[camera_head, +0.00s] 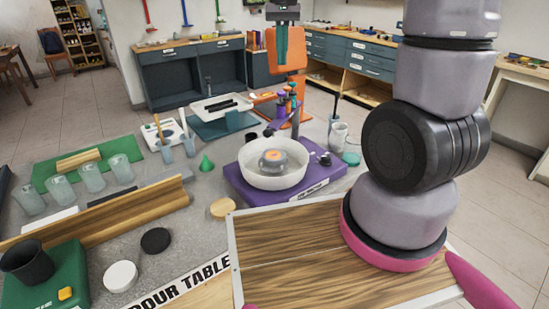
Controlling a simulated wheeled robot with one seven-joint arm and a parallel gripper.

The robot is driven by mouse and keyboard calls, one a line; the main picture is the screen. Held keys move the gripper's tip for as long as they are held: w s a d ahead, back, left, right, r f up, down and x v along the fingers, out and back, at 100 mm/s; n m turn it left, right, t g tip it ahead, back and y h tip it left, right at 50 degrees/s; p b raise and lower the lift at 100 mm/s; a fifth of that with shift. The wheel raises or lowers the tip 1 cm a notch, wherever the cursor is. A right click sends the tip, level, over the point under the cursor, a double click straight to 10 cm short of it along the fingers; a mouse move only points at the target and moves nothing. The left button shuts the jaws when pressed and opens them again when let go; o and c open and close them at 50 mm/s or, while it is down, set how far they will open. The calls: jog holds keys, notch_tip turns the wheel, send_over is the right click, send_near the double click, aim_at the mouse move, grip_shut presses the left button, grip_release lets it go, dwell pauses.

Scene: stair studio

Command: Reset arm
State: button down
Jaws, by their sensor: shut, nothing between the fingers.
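My gripper (282,62) hangs down from the top edge of the head view, with teal fingers pointing down. Its fingers look close together, with nothing seen between them. It shows in front of an orange panel at the back and above the far side of the grey table. My own arm (425,150) rises at the right, with grey links and a black joint, and leaves the frame at the top. The links between it and my gripper are out of view.
On the grey table, a white bowl (248,174) sits on a purple base (235,189). Several clear cups, a scale (221,107), a wooden rail (98,217) and a black cup (26,262) also stand there. Dark cabinets (196,75) line the back. Floor shows at the left.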

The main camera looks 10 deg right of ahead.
jog(key=s+d+r+m+t+y, duration=0.1)
jog(key=s+d+r+t, duration=0.2)
jog(key=s+r, duration=0.2)
jog(key=s+d+r+m+t+y, duration=0.1)
jog(key=s+r+t, duration=0.3)
jog(key=s, duration=0.8)
notch_tip(320, 180, up, 2)
jog(key=shift+d+r+m, duration=0.15)
jog(key=shift+d+m, duration=0.25)
jog(key=shift+d, duration=0.5)
jog(key=c, duration=1.5)
grip_release()
jog(key=shift+c, duration=0.2)
